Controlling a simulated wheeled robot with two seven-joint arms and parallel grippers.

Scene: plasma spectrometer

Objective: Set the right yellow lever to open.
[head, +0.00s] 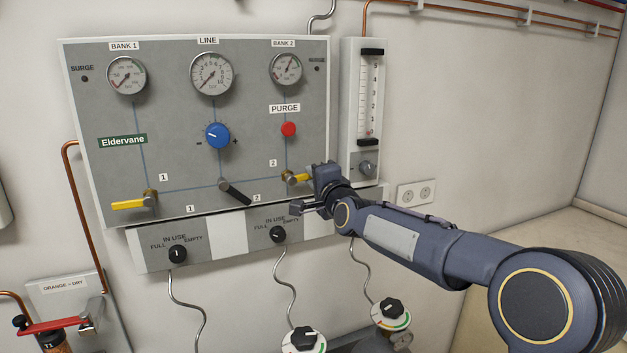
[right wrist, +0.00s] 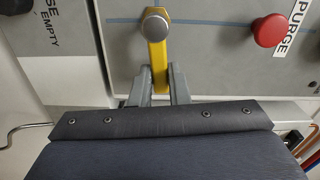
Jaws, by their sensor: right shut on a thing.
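The right yellow lever (head: 300,178) sits low on the grey panel (head: 240,100), below the red PURGE button (head: 288,129). It points right, roughly level, from its round pivot. My right gripper (head: 310,184) reaches it from the right and partly hides its free end. In the right wrist view the yellow lever (right wrist: 158,60) runs from its metal pivot down between the two fingers of my right gripper (right wrist: 159,85), which are shut on it. The left yellow lever (head: 129,204) points left. My left gripper is not in view.
A black lever (head: 236,192) stands left of the right yellow lever. A blue knob (head: 217,136) is above it. A flow tube (head: 370,95) with a small knob stands right of the panel. Two black selector knobs (head: 277,234) are below. The wall at right is mostly free.

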